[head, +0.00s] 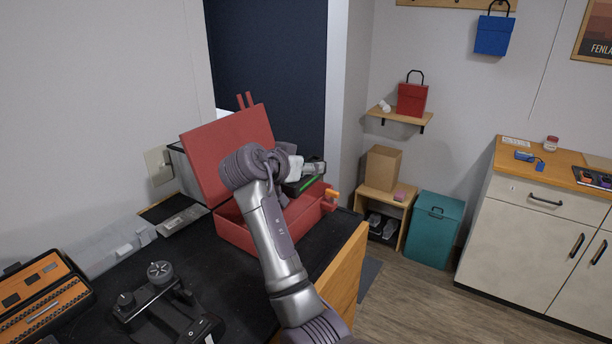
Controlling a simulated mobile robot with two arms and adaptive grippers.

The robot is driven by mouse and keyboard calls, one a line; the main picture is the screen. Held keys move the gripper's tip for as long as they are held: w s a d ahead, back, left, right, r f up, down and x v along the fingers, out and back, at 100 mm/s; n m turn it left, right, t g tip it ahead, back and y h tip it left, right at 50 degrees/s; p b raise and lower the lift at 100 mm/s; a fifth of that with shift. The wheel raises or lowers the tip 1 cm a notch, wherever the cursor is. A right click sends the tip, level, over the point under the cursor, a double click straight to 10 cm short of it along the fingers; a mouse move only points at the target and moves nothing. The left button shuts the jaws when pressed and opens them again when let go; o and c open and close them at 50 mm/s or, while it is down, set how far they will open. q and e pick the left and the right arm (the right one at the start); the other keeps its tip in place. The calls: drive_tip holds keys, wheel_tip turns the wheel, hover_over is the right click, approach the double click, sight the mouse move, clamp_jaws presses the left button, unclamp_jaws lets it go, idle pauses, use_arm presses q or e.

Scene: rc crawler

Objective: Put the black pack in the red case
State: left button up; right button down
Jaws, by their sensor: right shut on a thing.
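The red case (238,234) stands on the black-topped bench with its lid raised at the back left. My right arm reaches up across the front of the case and hides part of its inside. My right gripper (302,170) is shut on the black pack (308,182), which has a green stripe along its edge. In the picture, the pack is over the right part of the open case. How high it is over the case floor, and whether it touches the rim, I cannot tell. My left gripper is out of view.
A black controller (158,302) and an orange-and-black organiser (40,296) lie on the bench at the left. Grey trays (112,250) lie along the wall. An orange-tipped item (332,194) shows at the case's right edge. The bench ends just right of the case.

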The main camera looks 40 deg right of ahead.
sight(306, 177)
wheel_tip(306, 177, down, 3)
drive_tip(key=shift+f+p, duration=0.2)
drive_tip(key=shift+p, duration=0.5)
drive_tip(key=shift+f, duration=0.2)
drive_tip(key=shift+f+b, duration=0.45)
drive_tip(key=c, duration=0.5)
unclamp_jaws()
